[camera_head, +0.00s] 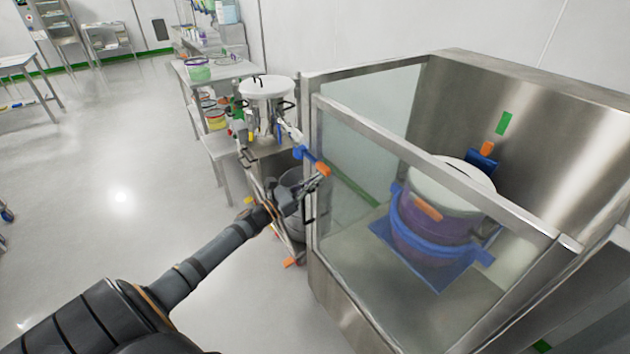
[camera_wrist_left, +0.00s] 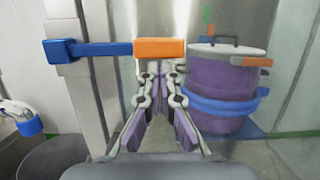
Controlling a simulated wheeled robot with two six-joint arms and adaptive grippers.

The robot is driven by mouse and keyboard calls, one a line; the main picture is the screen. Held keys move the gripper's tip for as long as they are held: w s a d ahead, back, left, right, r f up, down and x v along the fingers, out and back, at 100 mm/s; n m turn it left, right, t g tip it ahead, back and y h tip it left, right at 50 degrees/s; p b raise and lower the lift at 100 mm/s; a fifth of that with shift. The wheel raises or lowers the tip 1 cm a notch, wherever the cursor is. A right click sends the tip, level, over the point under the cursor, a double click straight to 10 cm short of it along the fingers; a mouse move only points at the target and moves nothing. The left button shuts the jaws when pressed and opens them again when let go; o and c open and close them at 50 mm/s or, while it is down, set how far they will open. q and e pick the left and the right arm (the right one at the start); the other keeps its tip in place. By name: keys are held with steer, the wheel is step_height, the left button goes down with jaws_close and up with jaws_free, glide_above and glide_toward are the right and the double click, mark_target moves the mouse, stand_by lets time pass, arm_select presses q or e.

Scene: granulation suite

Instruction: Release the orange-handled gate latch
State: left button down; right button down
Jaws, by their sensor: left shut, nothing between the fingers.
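The gate latch has a blue bar with an orange handle (camera_head: 323,170) at the left end of the glazed gate (camera_head: 430,190). In the left wrist view the orange handle (camera_wrist_left: 158,48) lies level at upper centre, with the blue bar (camera_wrist_left: 95,50) reaching left to a blue block. My left gripper (camera_head: 318,182) is shut and empty near the handle. In its wrist view the fingertips (camera_wrist_left: 160,68) are close together just below the handle in the picture; I cannot tell whether they touch it. My right gripper is in neither view.
Behind the gate a purple drum (camera_head: 430,222) with a pale lid and blue band stands on a blue base. Left of the gate are a steel cart with a white-lidded vessel (camera_head: 266,88) and a grey bin (camera_wrist_left: 55,158). The floor at left (camera_head: 110,170) is clear.

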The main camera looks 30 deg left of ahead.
mark_target(329, 147)
arm_select(q)
step_height(329, 147, up, 8)
steer(key=n+y+p, duration=0.1)
steer(key=n+p, duration=0.3)
steer(key=p, duration=0.1)
steer(key=n+y+p, duration=0.2)
steer(key=n+p, duration=0.2)
steer(key=p, duration=0.1)
steer(key=shift+a+n, duration=0.1)
steer(key=shift+n, duration=0.3)
steer(key=a+r+n+p, duration=0.1)
steer(key=n, duration=0.1)
steer(key=w+a+r+n+y+p, duration=0.1)
steer(key=n+p, duration=0.1)
steer(key=a+r+n+p, duration=0.1)
steer(key=r+n+p, duration=0.1)
steer(key=shift+w, duration=0.15)
steer(key=shift+w+a+r+n+y, duration=0.25)
steer(key=shift+a+r+n+y, duration=0.25)
steer(key=shift+n, duration=0.4)
steer(key=shift+w+a+r, duration=0.25)
steer(key=shift+a+r, duration=0.1)
steer(key=shift+a, duration=0.35)
steer(key=shift+w+a+r, duration=0.2)
steer(key=shift+w+a, duration=0.05)
steer(key=shift+a, duration=0.3)
steer(key=shift+w+a+r, duration=0.2)
steer(key=shift+a, duration=0.35)
steer(key=shift+r, duration=0.1)
steer(key=shift+w+r, duration=0.1)
